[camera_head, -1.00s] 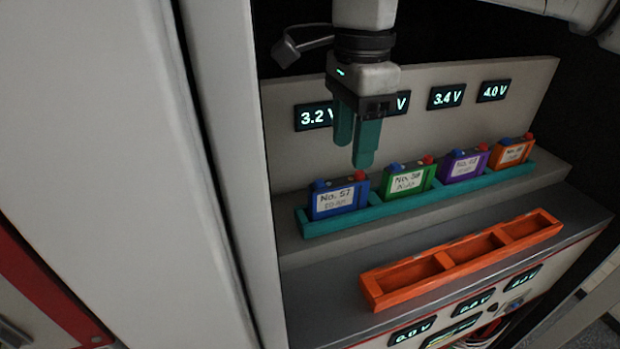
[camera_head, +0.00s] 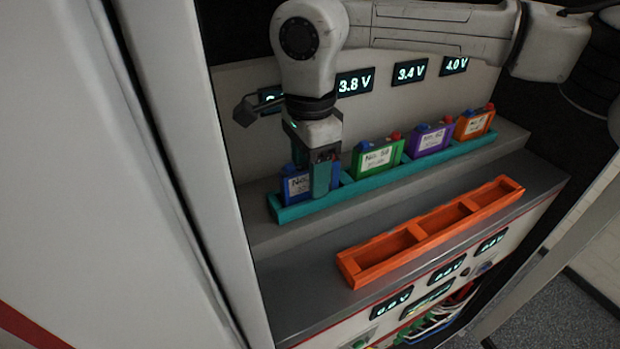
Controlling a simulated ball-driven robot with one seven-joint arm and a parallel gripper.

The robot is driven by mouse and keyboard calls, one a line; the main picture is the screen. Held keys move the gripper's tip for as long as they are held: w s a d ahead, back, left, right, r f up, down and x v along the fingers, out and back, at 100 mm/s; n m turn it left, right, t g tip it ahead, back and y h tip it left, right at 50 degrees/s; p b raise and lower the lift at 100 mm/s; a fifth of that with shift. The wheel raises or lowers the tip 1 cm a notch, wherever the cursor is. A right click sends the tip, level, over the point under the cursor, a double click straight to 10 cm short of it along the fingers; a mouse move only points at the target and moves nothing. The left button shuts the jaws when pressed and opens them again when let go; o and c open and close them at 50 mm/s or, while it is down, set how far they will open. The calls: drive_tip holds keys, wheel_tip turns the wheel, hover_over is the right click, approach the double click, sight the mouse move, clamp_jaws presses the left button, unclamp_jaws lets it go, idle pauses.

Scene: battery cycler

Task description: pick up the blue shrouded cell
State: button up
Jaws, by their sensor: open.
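The blue cell (camera_head: 294,187) stands in the left end of a teal rack (camera_head: 370,183). It has a white label, now partly covered. My gripper (camera_head: 319,182) points down at this cell, with its teal fingers low in front of and around its right part. The jaws are open. The fingers hide the cell's right side and much of its top, so I cannot tell whether they touch it.
Green (camera_head: 377,160), purple (camera_head: 428,142) and orange (camera_head: 473,124) cells stand to the right in the same rack. An empty orange tray (camera_head: 432,231) with three compartments lies in front on the grey shelf. Voltage displays (camera_head: 354,82) are on the panel behind.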

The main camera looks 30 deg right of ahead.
drive_tip(key=shift+f, duration=0.4)
drive_tip(key=shift+c, duration=0.5)
clamp_jaws()
drive_tip(key=shift+r, duration=0.1)
